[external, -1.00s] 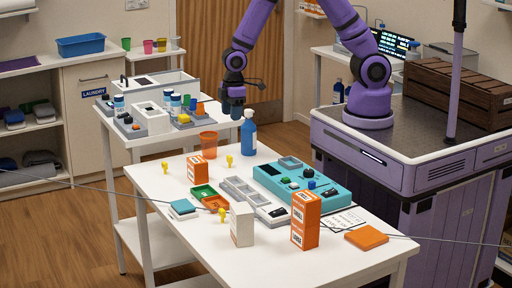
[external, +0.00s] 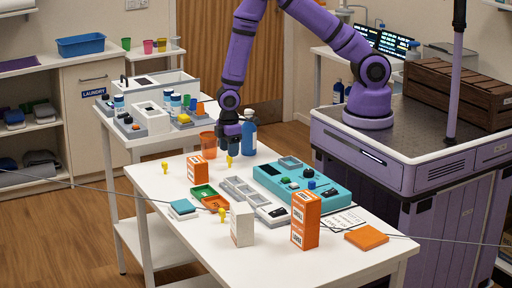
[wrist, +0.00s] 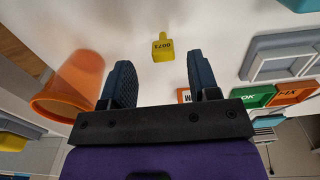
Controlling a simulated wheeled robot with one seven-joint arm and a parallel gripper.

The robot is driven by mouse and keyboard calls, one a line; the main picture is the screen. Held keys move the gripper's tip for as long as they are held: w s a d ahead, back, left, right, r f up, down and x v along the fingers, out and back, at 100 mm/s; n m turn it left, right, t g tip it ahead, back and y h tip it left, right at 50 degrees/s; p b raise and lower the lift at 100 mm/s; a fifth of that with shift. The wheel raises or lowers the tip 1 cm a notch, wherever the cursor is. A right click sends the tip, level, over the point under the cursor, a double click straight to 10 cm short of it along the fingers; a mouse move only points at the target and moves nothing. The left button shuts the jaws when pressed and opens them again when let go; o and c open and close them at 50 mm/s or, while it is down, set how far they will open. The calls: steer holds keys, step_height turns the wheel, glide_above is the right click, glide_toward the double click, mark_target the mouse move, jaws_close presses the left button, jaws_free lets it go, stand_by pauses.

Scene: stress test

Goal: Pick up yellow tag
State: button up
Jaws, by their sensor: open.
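Three yellow tags stand on the white table in the external view: one below my gripper (external: 229,162), one at the left (external: 165,167) and one near the white box (external: 222,215). My gripper (external: 230,147) is above the table, just over the first tag. In the wrist view my gripper (wrist: 162,78) is open and empty, fingers apart. One yellow tag (wrist: 162,49) with dark printed characters shows beyond the fingertips, roughly centred between them and apart from both.
An orange cup (wrist: 72,85) is close to the left finger in the wrist view. A blue bottle (external: 249,136) stands right of my gripper. An orange box (external: 197,171), green and orange trays (external: 203,191) and a teal panel (external: 330,197) are nearby.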

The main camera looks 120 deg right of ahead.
mark_target(230, 163)
steer(key=shift+a+f, duration=0.15)
steer(key=shift+f, duration=2.3)
steer(key=c, duration=1)
steer(key=shift+r, duration=0.8)
step_height(230, 163, up, 2)
steer(key=shift+w+r, duration=0.1)
steer(key=s+a, duration=0.2)
steer(key=s, duration=0.3)
steer(key=s+a+r, duration=0.1)
steer(key=s, duration=0.4)
steer(key=s+a, duration=0.2)
steer(key=s, duration=0.3)
steer(key=shift+a+r, duration=0.15)
steer(key=shift+a, duration=0.15)
